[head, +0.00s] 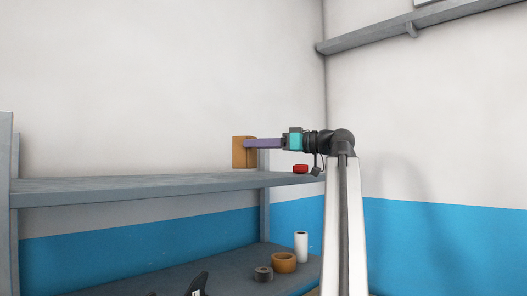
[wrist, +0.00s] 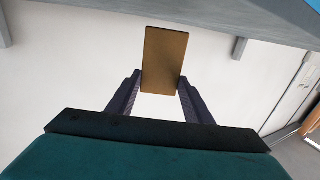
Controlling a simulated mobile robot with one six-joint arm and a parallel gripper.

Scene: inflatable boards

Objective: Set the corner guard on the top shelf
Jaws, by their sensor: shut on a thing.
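The corner guard (head: 239,153), a brown upright block, is between the fingertips of my gripper (head: 250,143), which is shut on it. In the wrist view the guard (wrist: 163,58) shows as a flat brown face, with the fingers of my gripper (wrist: 159,88) on both sides of its near end. The top shelf (head: 130,189) is a long grey board. The guard is at the right part of this shelf, its lower edge close to the shelf's back line. I cannot tell whether it touches the shelf.
A red round item (head: 300,169) lies at the shelf's right end, under my wrist. The lower shelf (head: 215,275) holds an orange roll (head: 284,262), a dark roll (head: 263,273), a white cylinder (head: 301,246) and dark fins (head: 198,285). The top shelf's left and middle look clear.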

